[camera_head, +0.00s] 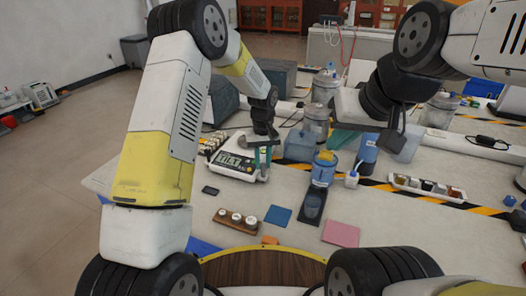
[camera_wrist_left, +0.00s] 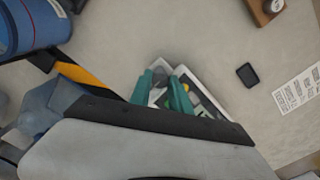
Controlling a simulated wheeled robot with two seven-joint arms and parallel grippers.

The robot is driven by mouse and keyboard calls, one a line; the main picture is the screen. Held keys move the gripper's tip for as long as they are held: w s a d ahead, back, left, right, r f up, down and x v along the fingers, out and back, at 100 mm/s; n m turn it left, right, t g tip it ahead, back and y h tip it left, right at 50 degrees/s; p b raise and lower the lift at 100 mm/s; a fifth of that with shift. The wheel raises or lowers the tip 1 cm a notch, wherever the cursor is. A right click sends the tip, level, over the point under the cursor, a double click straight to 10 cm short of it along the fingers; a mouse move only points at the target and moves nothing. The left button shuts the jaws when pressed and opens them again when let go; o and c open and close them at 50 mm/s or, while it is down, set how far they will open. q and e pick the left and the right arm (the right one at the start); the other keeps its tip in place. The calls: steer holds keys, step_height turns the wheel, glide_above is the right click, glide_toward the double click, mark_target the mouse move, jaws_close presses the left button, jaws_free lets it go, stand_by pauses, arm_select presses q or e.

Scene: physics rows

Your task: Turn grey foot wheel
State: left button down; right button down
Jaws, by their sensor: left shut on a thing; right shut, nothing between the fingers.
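A white balance (camera_head: 233,163) with a display and buttons stands on the bench in the head view. Its corner also shows in the left wrist view (camera_wrist_left: 207,88), behind the fingers. My left gripper (camera_head: 263,165) reaches down at the balance's right side, with its teal fingers shut on a small grey part, which I take for the grey foot wheel. In the left wrist view the teal fingers (camera_wrist_left: 162,88) stand around this grey foot wheel (camera_wrist_left: 160,73); it is small and partly hidden. My right gripper (camera_head: 345,138) is shut and empty, held above the bench well to the right.
A wooden block with white-capped jars (camera_head: 237,221), a blue square (camera_head: 278,215) and a pink square (camera_head: 341,233) lie in front. A small dark object (camera_head: 210,190) lies nearby.

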mark_target(263, 165)
arm_select(q)
steer(key=shift+m, duration=0.3)
steer(key=m, duration=0.3)
steer(key=shift+m, duration=1.9)
steer(key=c, duration=1.2)
jaws_free()
steer(key=shift+r, duration=3.9)
